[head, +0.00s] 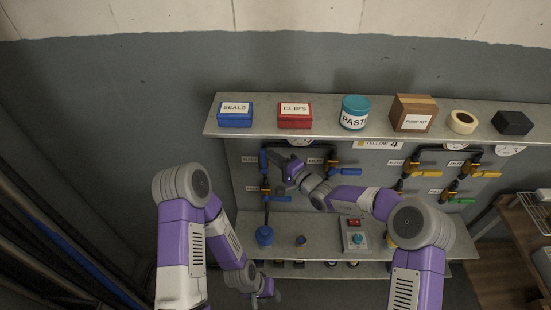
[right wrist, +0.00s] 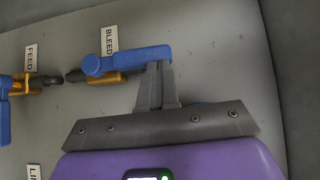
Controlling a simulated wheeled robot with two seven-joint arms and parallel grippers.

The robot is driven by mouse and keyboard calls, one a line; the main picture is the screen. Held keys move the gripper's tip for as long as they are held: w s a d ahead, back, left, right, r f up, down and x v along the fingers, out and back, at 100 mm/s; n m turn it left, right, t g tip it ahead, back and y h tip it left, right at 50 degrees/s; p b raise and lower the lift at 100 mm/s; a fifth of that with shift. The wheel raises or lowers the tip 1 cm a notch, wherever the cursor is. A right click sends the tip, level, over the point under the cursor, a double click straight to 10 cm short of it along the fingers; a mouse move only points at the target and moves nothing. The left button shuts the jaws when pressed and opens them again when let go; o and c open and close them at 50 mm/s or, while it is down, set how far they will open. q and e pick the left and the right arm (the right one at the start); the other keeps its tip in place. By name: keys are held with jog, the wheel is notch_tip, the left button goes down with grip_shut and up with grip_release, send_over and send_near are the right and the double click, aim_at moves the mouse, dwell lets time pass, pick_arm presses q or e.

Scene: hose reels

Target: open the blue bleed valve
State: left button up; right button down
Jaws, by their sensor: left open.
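The blue bleed valve (right wrist: 125,60), marked by a BLEED label, shows in the right wrist view with its blue lever lying across the picture. My right gripper (right wrist: 158,72) has its fingers close together at the lever's right end. They overlap the lever in the picture; whether they touch it I cannot tell. In the head view my right gripper (head: 279,165) is at the panel's left part, largely covering the valve there. My left gripper (head: 268,296) is open and empty, low in front of the bench and away from the valves.
The upper shelf (head: 262,127) holds a blue SEALS box (head: 235,115), a red CLIPS box (head: 295,115), a teal PASTE jar (head: 355,112) and other items. More valves (head: 455,165) sit on the panel's right. A grey control box (head: 356,237) stands on the lower shelf.

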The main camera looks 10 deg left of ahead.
jog(key=shift+w+d, duration=0.1)
jog(key=shift+d, duration=0.05)
jog(key=w+d+b+v, duration=0.15)
jog(key=b+v, duration=0.25)
jog(key=v, duration=0.9)
jog(key=s+f+g+h+b, duration=0.1)
jog(key=s+f+g, duration=0.1)
jog(key=s+f, duration=0.35)
jog(key=s+d+f+n+g+h+b, duration=0.1)
jog(key=s+f+g, duration=0.15)
jog(key=f, duration=0.55)
jog(key=s+f+g+h+b, duration=0.1)
jog(key=s+f+g+h, duration=0.15)
jog(key=f, duration=0.45)
jog(key=s+d+f+h+b, duration=0.2)
jog(key=s+d+f, duration=0.2)
jog(key=s+f, duration=0.2)
jog(key=s+d+f+n+g+h+b, duration=0.1)
jog(key=s+d+f+h+b, duration=0.1)
jog(key=f, duration=0.7)
jog(key=s+d+f+n+h+b, duration=0.1)
jog(key=s+d+f+h+b, duration=0.1)
jog(key=s+d+f+b, duration=0.2)
jog(key=s+d+f, duration=0.2)
jog(key=s+f, duration=0.2)
jog(key=s, duration=0.1)
jog(key=shift+s+d+g, duration=0.25)
jog(key=shift+s+g, duration=0.1)
jog(key=shift+g, duration=0.05)
